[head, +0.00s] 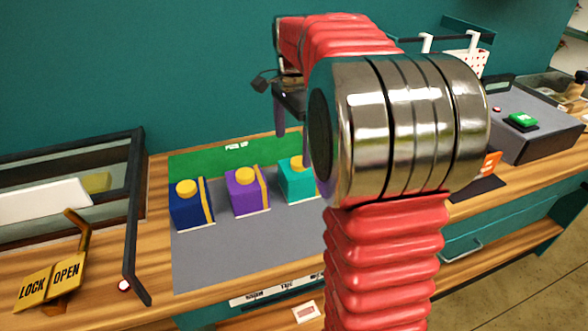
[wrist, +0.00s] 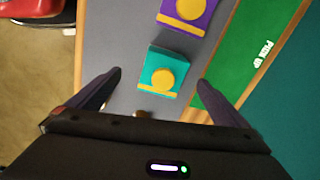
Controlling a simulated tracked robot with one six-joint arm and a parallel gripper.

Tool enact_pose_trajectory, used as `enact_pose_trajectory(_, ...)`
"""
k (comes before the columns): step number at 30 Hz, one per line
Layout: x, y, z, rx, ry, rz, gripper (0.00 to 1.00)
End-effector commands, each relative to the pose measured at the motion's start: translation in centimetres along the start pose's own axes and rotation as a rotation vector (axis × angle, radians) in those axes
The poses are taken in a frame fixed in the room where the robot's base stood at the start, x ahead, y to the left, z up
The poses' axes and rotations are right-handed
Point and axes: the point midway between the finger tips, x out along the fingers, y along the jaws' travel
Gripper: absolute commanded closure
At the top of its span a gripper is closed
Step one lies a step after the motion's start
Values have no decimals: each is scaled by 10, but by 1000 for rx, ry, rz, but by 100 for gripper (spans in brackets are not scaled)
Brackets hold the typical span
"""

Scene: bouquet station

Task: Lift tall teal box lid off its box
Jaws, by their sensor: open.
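The teal box (head: 294,182) stands on the grey mat at the right end of a row of boxes in the head view, partly hidden by my arm. A round yellow knob (head: 301,163) tops its lid, and a yellow strip runs along one side. In the wrist view the teal box (wrist: 157,80) with its yellow knob (wrist: 162,79) lies ahead of and between the fingertips. My gripper (wrist: 160,78) is open and empty, with its two dark fingers apart on either side of the box. The seam between lid and box cannot be made out.
A purple box (head: 245,194) and a dark blue box (head: 190,206) with yellow knobs stand left of the teal one on the grey mat (head: 235,255). A green strip (head: 225,158) marked "PICK UP" lies behind them. A glass-sided case (head: 60,170) stands at left.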

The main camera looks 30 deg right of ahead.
Motion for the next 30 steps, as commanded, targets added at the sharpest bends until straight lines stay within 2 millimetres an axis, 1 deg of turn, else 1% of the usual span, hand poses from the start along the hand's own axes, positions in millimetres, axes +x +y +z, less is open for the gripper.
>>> enact_pose_trajectory(1,5,-5,-8,39,-3,11,2)
enact_pose_trajectory(3,9,-9,-17,91,-7,25,2)
enact_pose_trajectory(6,13,-13,-26,143,-10,37,2)
enact_pose_trajectory(9,15,-15,-30,169,-12,43,2)
enact_pose_trajectory(18,15,-15,-31,173,-12,45,2)
enact_pose_trajectory(22,18,-14,-31,173,-12,45,2)
enact_pose_trajectory(26,31,-14,-30,172,-13,47,2)
enact_pose_trajectory(30,52,-12,-30,172,-13,48,2)
